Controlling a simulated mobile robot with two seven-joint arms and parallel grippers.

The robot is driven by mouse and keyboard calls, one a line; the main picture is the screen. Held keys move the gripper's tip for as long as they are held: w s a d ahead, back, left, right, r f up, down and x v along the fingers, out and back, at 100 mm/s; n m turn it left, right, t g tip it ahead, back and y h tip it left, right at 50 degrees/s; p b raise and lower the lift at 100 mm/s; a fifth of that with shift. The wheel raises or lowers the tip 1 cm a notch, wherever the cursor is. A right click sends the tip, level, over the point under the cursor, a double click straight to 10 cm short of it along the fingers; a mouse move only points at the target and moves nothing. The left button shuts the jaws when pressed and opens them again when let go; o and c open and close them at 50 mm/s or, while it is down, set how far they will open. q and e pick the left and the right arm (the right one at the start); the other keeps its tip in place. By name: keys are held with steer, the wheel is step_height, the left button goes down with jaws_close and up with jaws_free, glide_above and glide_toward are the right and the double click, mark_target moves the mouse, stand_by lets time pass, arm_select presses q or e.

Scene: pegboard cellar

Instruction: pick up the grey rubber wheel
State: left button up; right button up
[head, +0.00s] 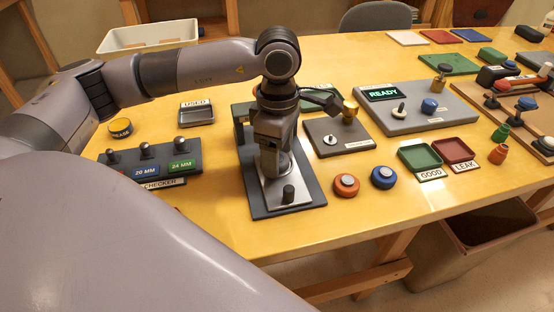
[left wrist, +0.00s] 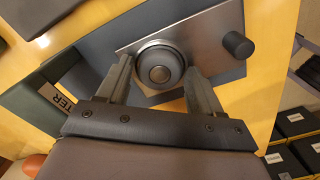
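The grey rubber wheel (left wrist: 160,66) shows in the left wrist view as a dark round piece with a raised hub, on a bare metal plate (left wrist: 205,37). My left gripper (head: 271,168) is over the same plate (head: 298,190) in the head view and hides the wheel there. In the left wrist view its two fingers are apart, one on each side of the wheel, with the left finger very close to its edge. I cannot tell whether either finger touches it. My right gripper is not in view.
A dark knob (head: 289,193) stands on the plate's near end. An orange wheel (head: 346,186) and a blue wheel (head: 384,177) lie to the right. A gauge block (head: 152,163) stands left, a small dark stand (head: 340,140) behind right. The table's front edge is near.

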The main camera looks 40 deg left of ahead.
arm_select(q)
steer(key=c, duration=0.7)
steer(key=shift+r, duration=0.1)
